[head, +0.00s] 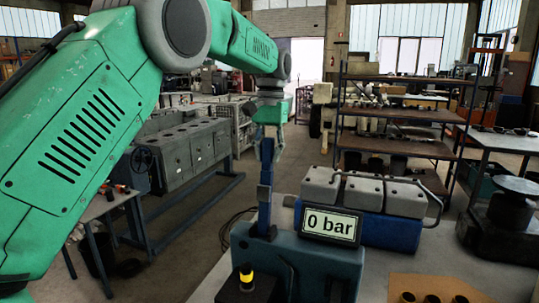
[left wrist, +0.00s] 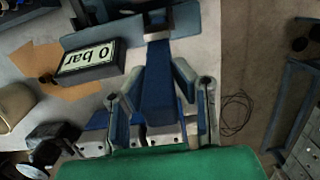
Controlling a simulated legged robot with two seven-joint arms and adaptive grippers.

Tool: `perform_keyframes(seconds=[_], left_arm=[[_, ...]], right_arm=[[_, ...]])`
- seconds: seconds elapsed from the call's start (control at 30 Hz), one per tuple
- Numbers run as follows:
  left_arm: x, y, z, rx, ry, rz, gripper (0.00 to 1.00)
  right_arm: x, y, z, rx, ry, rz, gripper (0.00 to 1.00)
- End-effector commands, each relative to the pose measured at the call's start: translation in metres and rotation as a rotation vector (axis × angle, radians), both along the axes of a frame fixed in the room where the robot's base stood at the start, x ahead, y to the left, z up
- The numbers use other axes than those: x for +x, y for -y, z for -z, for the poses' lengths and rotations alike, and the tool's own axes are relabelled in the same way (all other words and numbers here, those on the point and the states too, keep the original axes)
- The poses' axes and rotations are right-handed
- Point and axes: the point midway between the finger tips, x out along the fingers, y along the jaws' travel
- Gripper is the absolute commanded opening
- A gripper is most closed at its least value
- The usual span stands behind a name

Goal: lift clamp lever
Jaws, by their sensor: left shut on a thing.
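The blue clamp lever (head: 265,205) stands upright on the dark teal test bench with the display (head: 331,224) reading "0 bar". My left gripper (head: 269,147) comes down from above and is shut on the upper part of the lever. In the left wrist view the lever (left wrist: 158,90) runs between the two fingers of my left gripper (left wrist: 160,80). The display (left wrist: 90,60) is to the left of the lever there. The exact finger contact is small and partly hidden in the head view. My right gripper is not in view.
A yellow-topped button (head: 246,277) sits on a dark box at the front of the bench. Grey blocks on a blue base (head: 380,233) stand behind the display. A grey engine block (head: 180,153) on a blue stand is to the left. Shelves (head: 400,115) stand behind.

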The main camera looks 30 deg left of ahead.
Motion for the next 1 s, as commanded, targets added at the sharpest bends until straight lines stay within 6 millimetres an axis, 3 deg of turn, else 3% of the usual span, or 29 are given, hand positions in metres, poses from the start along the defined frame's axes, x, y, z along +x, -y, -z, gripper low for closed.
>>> perform_keyframes(seconds=[0.07, 0.1, 0.13, 0.17, 0.53, 1.0], left_arm=[[-0.001, 0.0, 0.003, -0.002, -0.007, -0.001, 0.0], [-0.001, 0.0, 0.003, -0.002, -0.007, 0.0, 0.29], [-0.001, 0.0, 0.003, -0.002, -0.007, 0.0, 0.4], [-0.001, 0.0, 0.003, -0.002, -0.007, 0.0, 0.42], [0.0, 0.0, -0.004, -0.001, -0.001, 0.0, 0.42], [0.012, -0.003, -0.064, -0.001, -0.004, 0.0, 0.42]], right_arm=[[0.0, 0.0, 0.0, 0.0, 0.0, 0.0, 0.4], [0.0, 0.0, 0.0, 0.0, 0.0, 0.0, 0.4], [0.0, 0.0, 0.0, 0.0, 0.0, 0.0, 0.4], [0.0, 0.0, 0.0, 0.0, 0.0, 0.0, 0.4], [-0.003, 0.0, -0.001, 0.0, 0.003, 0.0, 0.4], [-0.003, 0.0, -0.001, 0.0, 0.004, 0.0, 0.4]])
